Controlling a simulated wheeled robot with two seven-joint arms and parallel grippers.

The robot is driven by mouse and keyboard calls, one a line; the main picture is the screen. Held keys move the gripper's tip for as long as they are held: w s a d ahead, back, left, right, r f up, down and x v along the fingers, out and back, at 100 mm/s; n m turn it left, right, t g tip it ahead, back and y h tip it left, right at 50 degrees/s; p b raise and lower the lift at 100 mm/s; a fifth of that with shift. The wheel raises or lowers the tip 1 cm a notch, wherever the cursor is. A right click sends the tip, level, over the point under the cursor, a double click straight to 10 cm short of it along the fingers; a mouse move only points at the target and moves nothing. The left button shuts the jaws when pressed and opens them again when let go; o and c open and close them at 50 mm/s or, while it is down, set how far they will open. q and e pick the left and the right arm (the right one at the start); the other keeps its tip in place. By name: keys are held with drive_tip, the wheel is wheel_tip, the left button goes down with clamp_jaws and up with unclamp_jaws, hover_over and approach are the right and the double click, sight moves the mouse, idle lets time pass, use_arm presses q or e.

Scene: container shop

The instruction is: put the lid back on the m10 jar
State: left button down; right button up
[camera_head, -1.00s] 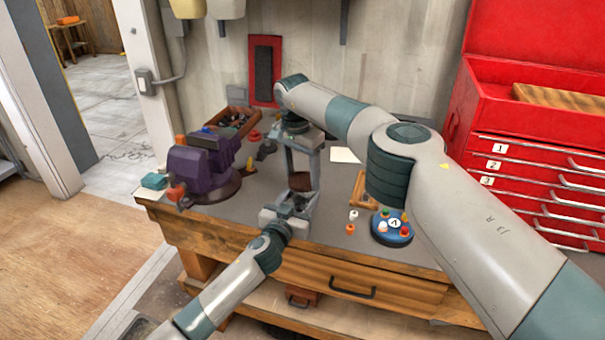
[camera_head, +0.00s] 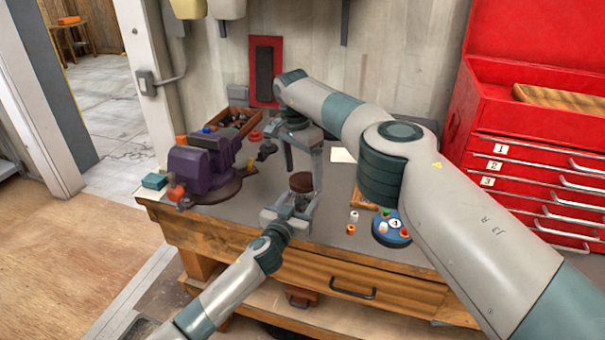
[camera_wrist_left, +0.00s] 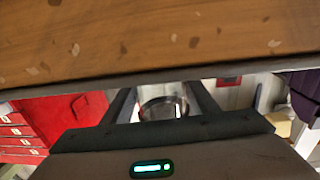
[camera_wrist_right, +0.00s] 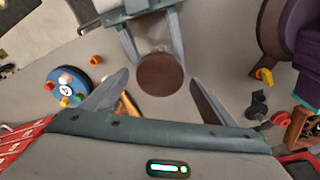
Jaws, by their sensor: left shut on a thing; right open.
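The jar is clear, and it shows between my left fingers in the left wrist view (camera_wrist_left: 163,100). My left gripper (camera_head: 291,205) is shut on it above the bench. A round brown lid (camera_head: 301,182) sits at the jar's top; I cannot tell whether it is fully seated. The lid also shows in the right wrist view (camera_wrist_right: 160,75), covering most of the jar. My right gripper (camera_wrist_right: 158,79) is open, with its fingers apart on either side of the lid and no visible contact. No marking is readable on the jar.
A purple vise (camera_head: 203,165) stands on the bench's left, with a parts box (camera_head: 232,124) behind. A blue round tray (camera_head: 391,230) with coloured pieces lies to the right, near small loose pieces (camera_head: 352,222). A red tool chest (camera_head: 530,170) stands at right.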

drive_tip(key=shift+r, duration=1.8)
drive_tip(key=o, duration=0.5)
drive_tip(key=shift+o, duration=0.2)
drive_tip(key=shift+r, duration=0.1)
wheel_tip(320, 180, up, 7)
drive_tip(key=shift+s+a+r, duration=0.15)
drive_tip(key=shift+s+a, duration=0.15)
drive_tip(key=shift+a, duration=0.05)
